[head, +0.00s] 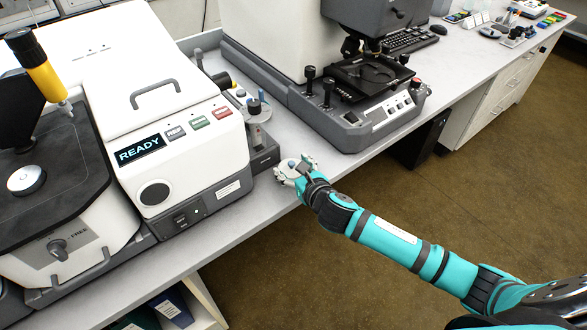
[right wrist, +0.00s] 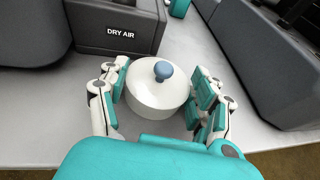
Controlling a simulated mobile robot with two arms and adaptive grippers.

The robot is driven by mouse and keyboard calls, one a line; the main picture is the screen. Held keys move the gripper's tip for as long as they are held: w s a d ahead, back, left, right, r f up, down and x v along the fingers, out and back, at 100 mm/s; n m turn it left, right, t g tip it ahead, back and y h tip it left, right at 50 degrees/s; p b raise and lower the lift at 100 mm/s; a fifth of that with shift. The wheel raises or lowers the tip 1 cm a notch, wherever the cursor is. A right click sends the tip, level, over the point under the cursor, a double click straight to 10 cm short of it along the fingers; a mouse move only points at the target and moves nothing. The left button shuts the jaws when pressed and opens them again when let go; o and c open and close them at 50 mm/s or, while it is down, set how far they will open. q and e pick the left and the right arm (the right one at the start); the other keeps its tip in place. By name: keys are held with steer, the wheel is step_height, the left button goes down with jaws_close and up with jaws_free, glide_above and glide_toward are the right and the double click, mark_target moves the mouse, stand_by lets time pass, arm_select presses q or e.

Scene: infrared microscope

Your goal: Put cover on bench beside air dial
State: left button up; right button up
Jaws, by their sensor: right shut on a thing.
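The cover is a round white cap with a blue knob; it shows in the right wrist view (right wrist: 158,95) between my fingers, and small in the head view (head: 291,164). My right gripper (head: 297,172) is at the bench's front edge; in the right wrist view (right wrist: 160,100) its fingers close on both sides of the cover. The cover is at or just above the bench top; I cannot tell whether it touches. The grey dry air unit (head: 262,155), labelled DRY AIR in the right wrist view (right wrist: 120,28), stands just beyond the cover. My left gripper is not in view.
The white instrument with the READY display (head: 140,149) stands left of the dry air unit. The microscope base (head: 350,135) stands to the right. A strip of bare bench (head: 290,132) lies between them. The bench's front edge is close to my gripper.

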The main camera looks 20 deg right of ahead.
steer(key=shift+f, duration=0.15)
steer(key=o, duration=1)
steer(key=v, duration=1.2)
steer(key=shift+p, duration=0.3)
